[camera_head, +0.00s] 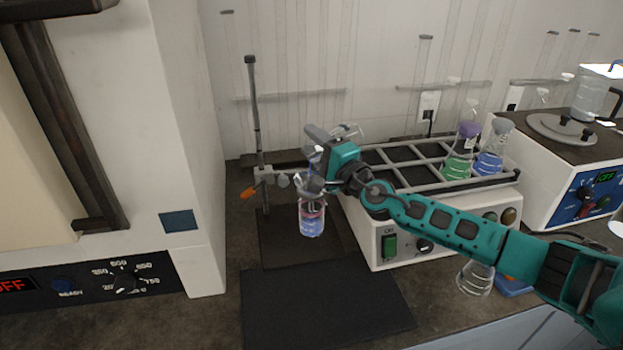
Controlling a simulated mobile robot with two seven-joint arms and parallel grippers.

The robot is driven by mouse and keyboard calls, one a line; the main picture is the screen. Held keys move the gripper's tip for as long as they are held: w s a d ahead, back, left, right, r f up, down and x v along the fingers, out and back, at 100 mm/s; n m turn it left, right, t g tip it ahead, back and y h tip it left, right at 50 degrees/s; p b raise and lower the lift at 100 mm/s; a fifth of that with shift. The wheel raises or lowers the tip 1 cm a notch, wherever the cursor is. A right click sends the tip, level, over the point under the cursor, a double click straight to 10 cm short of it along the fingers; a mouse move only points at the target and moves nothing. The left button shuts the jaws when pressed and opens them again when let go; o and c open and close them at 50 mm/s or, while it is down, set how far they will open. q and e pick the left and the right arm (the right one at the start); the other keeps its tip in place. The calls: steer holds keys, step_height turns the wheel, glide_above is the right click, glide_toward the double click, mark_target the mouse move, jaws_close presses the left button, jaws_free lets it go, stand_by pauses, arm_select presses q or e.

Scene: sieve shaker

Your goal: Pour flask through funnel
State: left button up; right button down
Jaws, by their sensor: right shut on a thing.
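My right gripper (322,148) is shut on a flask, tilted above the funnel, and the fingers hide most of the flask. The funnel (307,184) sits just below the gripper, partly hidden by it, beside the retort stand (257,120). A glass vessel (312,222) with bluish-purple liquid is directly under the funnel, above the dark mat. I cannot tell whether liquid is flowing. My left gripper is not in view.
A shaker (388,215) with a rack top stands behind my right arm, bearing a green flask (459,158) and a blue flask (490,160). An empty-looking flask (475,279) stands in front. A furnace (178,120) fills the left. The front black mat (320,308) is clear.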

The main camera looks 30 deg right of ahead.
steer(key=shift+a+r+n+p, duration=0.2)
steer(key=shift+n+p, duration=0.2)
steer(key=shift+n, duration=0.6)
stand_by(1.8)
